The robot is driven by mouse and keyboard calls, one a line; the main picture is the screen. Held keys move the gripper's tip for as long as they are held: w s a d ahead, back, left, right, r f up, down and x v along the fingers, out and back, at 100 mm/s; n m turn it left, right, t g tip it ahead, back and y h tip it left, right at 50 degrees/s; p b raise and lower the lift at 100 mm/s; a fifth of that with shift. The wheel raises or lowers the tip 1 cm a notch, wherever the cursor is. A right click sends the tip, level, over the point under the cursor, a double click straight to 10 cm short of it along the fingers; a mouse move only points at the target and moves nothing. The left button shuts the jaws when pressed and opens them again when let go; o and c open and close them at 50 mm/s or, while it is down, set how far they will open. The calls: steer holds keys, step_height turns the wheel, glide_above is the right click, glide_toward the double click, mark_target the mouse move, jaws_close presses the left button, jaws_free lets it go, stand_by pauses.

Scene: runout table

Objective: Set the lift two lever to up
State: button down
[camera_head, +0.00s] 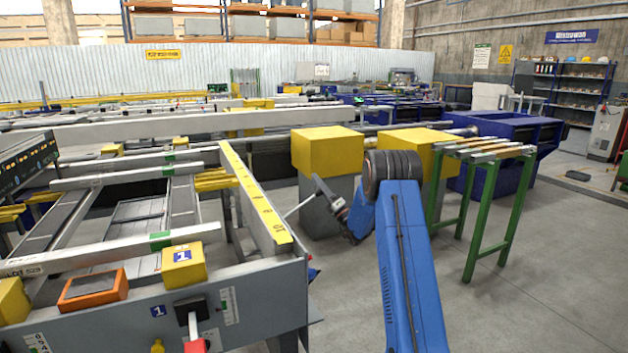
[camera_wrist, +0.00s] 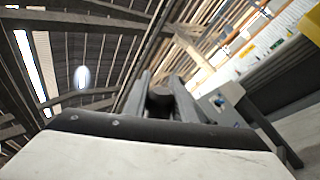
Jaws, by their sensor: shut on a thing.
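My gripper (camera_wrist: 160,80) shows in the wrist view with its two grey fingers closed around a dark, rounded thing (camera_wrist: 160,100), which looks like a knob or handle end. Whether this is the lift two lever cannot be told from its shape alone. In the head view my gripper (camera_head: 322,188) is small, beyond the right end of the grey front machine, tilted up and to the left. A lever with a red handle (camera_head: 195,346) on a black base stands on the grey front panel, beside a blue label "1". No label for lift two is readable.
The grey machine frame (camera_head: 265,300) has a yellow scale rail (camera_head: 258,203) on top. Yellow-topped blocks (camera_head: 327,151) and a green roller stand (camera_head: 484,150) stand beyond my arm. The floor at right is open. A grey box (camera_wrist: 228,98) with a blue mark is near my gripper.

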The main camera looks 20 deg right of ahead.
steer(key=shift+d+f+m+t+h, duration=0.25)
steer(key=shift+f+m+t+h, duration=0.05)
steer(key=shift+f+h, duration=0.1)
steer(key=c, duration=1.5)
jaws_free()
steer(key=shift+o, duration=0.2)
steer(key=v, duration=1.7)
steer(key=shift+s+d+f, duration=0.1)
steer(key=shift+s+d, duration=0.05)
